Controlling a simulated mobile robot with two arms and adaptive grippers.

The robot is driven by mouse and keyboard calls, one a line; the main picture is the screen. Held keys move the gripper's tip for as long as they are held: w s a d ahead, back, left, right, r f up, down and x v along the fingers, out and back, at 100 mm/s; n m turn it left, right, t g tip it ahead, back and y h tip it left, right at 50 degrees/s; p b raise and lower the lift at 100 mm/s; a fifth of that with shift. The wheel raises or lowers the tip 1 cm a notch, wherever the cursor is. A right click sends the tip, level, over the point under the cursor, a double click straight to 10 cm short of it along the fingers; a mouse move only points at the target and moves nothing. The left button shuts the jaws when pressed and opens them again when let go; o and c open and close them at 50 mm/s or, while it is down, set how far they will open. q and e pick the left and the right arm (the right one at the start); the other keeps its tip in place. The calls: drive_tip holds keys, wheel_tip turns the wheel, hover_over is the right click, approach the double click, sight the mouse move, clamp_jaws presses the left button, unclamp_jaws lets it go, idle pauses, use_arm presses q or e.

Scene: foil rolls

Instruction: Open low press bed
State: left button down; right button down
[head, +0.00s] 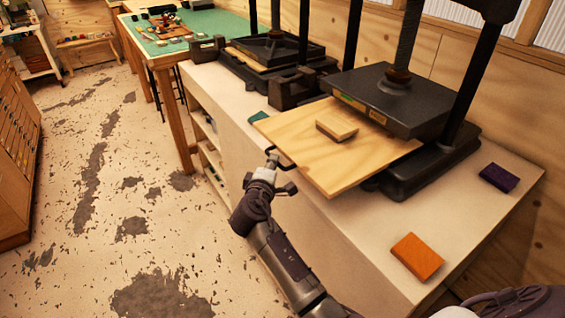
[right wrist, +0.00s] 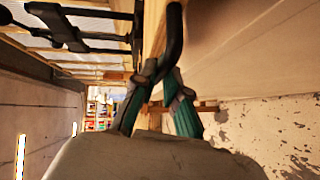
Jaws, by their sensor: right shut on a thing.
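The near press has a black plate (head: 385,97) and dark posts. Its pale wooden bed (head: 330,172) sticks out over the counter's front side. A small light wood block (head: 337,126) lies on the bed. A dark handle (head: 285,157) is at the bed's front edge; it shows large in the right wrist view (right wrist: 175,35). My right gripper (head: 272,157) is at this handle, its fingers (right wrist: 160,82) shut on it. The far press (head: 275,48) stands behind, its wooden bed mostly under its plate. My left gripper is not in view.
The pale counter (head: 372,235) carries an orange block (head: 417,256) at the near right and a dark purple block (head: 499,177) at the far right. A green-topped table (head: 185,35) stands beyond. The floor to the left is clear.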

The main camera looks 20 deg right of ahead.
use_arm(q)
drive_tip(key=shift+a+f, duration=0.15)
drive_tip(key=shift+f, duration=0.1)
use_arm(e)
drive_tip(key=shift+s+a, duration=0.15)
drive_tip(key=shift+a, duration=0.85)
drive_tip(key=c, duration=1.2)
unclamp_jaws()
